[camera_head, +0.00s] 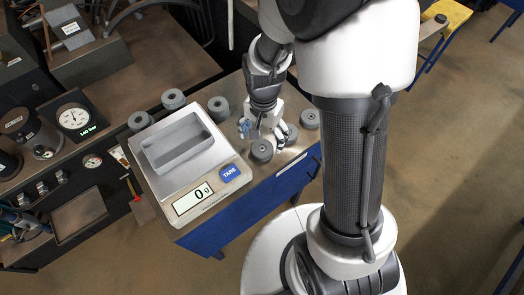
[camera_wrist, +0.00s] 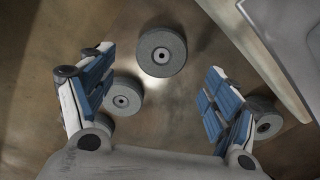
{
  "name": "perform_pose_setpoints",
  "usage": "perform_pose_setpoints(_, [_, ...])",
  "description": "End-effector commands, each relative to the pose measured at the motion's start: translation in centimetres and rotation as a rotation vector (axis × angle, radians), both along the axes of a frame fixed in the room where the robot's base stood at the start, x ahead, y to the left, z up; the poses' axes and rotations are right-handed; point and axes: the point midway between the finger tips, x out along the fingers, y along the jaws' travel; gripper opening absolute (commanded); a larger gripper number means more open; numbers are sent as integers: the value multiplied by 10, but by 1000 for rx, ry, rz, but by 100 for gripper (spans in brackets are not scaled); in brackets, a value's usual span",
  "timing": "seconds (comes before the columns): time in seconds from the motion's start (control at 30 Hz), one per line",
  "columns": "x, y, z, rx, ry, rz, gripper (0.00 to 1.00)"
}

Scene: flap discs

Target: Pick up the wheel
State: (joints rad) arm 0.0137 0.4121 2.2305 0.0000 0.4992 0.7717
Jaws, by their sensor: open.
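Several dark grey wheels with a centre hole lie on the bench. In the head view one wheel (camera_head: 262,151) is just in front of my gripper (camera_head: 264,130), and another wheel (camera_head: 309,120) is to its right. My gripper points down with open, empty fingers. In the wrist view the open gripper (camera_wrist: 158,78) has one wheel (camera_wrist: 162,53) at top centre, just past the fingertips. A second wheel (camera_wrist: 125,95) lies between the fingers, close to the left one. A third wheel (camera_wrist: 264,120) is partly hidden behind the right finger.
A scale (camera_head: 214,183) reading 0 g stands left of my gripper, with an empty grey tray (camera_head: 160,168) on it. More wheels lie behind it, at the far edge (camera_head: 173,99), near the gripper (camera_head: 218,108) and at the left (camera_head: 140,122). A gauge panel (camera_head: 84,133) is further left.

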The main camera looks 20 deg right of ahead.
Motion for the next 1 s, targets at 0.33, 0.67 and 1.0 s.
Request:
perform_pose_setpoints(0.33, [-2,3,-34,0,3,1,81])
perform_pose_setpoints(0.67, [-1,3,-54,0,-1,0,81])
perform_pose_setpoints(1.0, [-1,3,-54,0,0,0,63])
